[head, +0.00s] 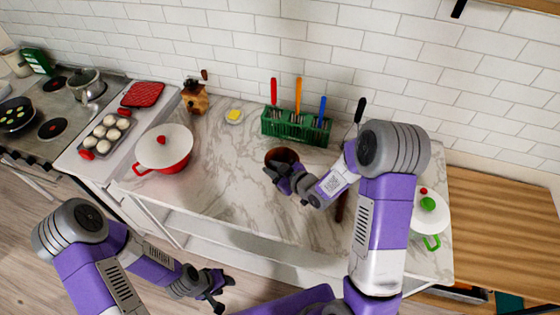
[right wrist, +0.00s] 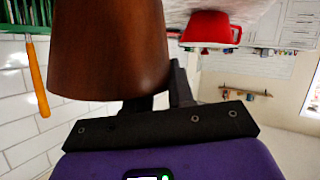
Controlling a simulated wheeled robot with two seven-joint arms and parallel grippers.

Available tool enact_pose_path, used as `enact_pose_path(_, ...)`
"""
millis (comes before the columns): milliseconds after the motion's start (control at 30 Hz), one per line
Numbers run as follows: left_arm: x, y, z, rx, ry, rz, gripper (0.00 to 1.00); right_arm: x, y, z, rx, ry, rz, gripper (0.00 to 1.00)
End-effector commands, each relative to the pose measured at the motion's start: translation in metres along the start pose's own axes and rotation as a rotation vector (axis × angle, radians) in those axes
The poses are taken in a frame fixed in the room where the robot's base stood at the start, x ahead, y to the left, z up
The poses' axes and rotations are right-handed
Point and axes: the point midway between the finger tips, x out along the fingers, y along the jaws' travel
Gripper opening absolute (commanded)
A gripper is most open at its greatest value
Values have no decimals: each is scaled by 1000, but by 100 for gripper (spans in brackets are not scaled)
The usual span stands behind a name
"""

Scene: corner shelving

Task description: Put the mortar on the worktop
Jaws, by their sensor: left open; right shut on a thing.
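The mortar, a brown wooden cup (head: 282,154), is at the middle of the marble worktop (head: 225,185) in the head view, partly hidden by my right gripper. My right gripper (head: 274,174) is shut on its wall. In the right wrist view the mortar (right wrist: 108,45) fills the upper left, between the dark fingers (right wrist: 162,95). I cannot tell whether its base touches the worktop or hangs just above it. My left gripper (head: 221,291) is open and empty, low in front of the counter and away from the mortar.
A green rack (head: 295,128) with coloured-handled utensils stands behind the mortar. A red pot with a white lid (head: 165,150) is at left, a yellow item on a small dish (head: 234,116) at the back. Marble between red pot and mortar is clear.

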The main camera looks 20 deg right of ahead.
Motion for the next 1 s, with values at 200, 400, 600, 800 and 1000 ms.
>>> enact_pose_path(200, 0, 0, 0, -1, -1, 0, 43, 14, -8, 34, 0, -2, -1, 0)
enact_pose_path(400, 0, 0, 0, 0, 0, 0, 43, 20, -11, 47, -1, 1, 0, 0)
enact_pose_path(600, -1, 0, 0, 0, 0, 0, 43, 30, -17, 72, -1, 0, -1, 0)
enact_pose_path(800, -1, 0, 0, 0, 0, 0, 43, 33, -18, 80, -3, 2, 1, 0)
enact_pose_path(1000, 0, 0, 0, 0, 0, 0, 43, 33, -18, 80, -2, 2, 1, 0)
